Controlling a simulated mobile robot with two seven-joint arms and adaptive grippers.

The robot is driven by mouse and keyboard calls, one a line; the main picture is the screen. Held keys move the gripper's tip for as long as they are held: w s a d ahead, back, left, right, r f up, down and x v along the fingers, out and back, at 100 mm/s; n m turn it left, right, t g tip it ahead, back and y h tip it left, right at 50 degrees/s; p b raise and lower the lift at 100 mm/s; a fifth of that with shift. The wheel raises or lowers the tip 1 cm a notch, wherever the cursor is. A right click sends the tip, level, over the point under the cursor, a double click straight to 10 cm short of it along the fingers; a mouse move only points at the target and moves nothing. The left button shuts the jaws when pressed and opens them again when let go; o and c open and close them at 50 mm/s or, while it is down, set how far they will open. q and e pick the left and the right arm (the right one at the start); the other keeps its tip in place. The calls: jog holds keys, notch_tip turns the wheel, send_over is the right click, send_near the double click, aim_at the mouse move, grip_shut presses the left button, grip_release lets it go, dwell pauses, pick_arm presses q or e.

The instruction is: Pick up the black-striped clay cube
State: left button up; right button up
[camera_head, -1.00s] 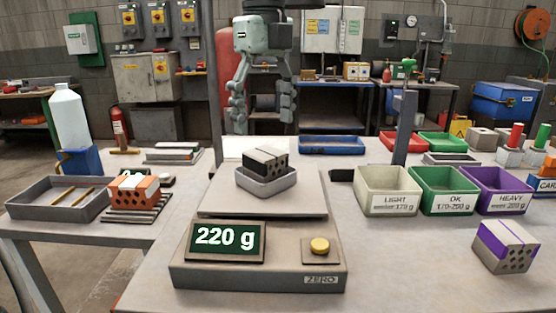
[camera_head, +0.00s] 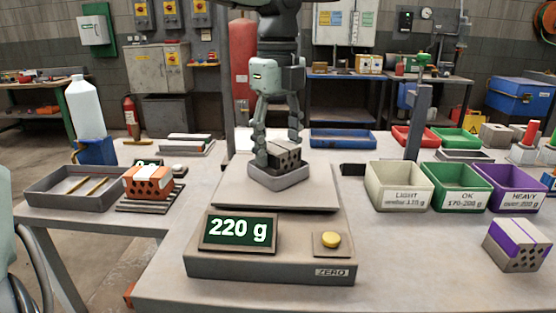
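The black-striped clay cube (camera_head: 287,155), grey with a dark stripe and holes in its face, sits in a small grey tray (camera_head: 281,182) on the scale (camera_head: 228,197). My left gripper (camera_head: 278,148) points down right at the cube. One finger is at the cube's left side; the other is at its back right, partly hidden behind it. The fingers are apart, and I cannot tell whether they touch the cube. The scale's display (camera_head: 238,232) reads 220 g. My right gripper is not in view.
Light (camera_head: 399,196), OK (camera_head: 460,197) and heavy (camera_head: 513,201) bins stand on the right. A purple-striped brick (camera_head: 514,248) lies in front of them. An orange brick (camera_head: 148,184), a grey tray (camera_head: 45,198) and a white bottle (camera_head: 87,112) are on the left.

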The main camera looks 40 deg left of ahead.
pick_arm(q)
jog(key=c, duration=0.8)
